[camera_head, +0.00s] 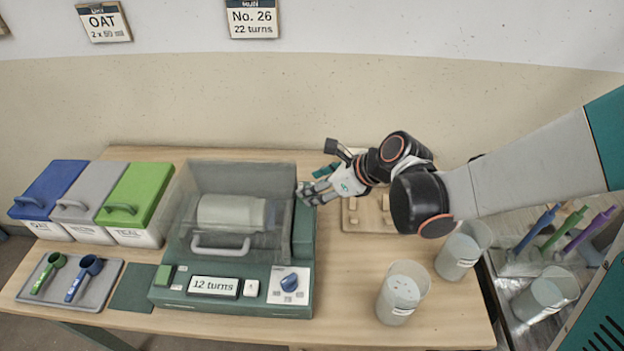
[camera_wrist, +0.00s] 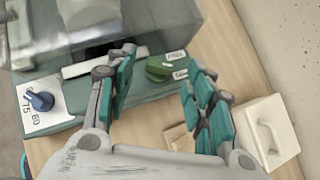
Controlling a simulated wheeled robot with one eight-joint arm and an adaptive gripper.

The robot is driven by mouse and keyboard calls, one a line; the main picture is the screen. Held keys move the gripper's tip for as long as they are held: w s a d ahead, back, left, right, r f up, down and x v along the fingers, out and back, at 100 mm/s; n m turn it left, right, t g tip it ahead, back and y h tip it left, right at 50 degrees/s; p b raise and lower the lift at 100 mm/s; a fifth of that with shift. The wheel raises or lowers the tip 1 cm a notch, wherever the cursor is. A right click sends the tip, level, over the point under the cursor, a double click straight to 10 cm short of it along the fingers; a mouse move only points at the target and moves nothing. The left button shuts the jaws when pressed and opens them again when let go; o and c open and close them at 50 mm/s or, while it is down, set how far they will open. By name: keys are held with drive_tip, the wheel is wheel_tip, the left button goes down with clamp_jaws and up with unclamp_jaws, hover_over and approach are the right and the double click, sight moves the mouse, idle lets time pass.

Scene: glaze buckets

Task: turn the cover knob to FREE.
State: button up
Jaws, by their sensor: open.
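The machine (camera_head: 166,290) is a green box with a clear cover (camera_head: 262,172) lowered over a pale drum (camera_head: 230,212). The green cover knob (camera_wrist: 158,68) is on the machine's right side and shows in the wrist view beside two small white labels. The upper label (camera_wrist: 176,55) seems to read FREE; the other is too blurred to read surely. I cannot tell which label the knob points at. My gripper (camera_wrist: 157,72) is open, its fingers on either side of the knob, with no clear contact. In the head view my gripper (camera_head: 310,193) hides the knob.
A blue dial (camera_head: 289,283) and a display (camera_head: 214,286) reading 12 turns are on the machine's front. Lidded bins and a scoop tray (camera_head: 100,298) are at left.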

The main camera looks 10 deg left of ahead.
drive_tip(key=shift+b+x, duration=0.35)
drive_tip(key=shift+x, duration=1.2)
drive_tip(key=c, duration=1.1)
drive_tip(key=shift+o, duration=0.2)
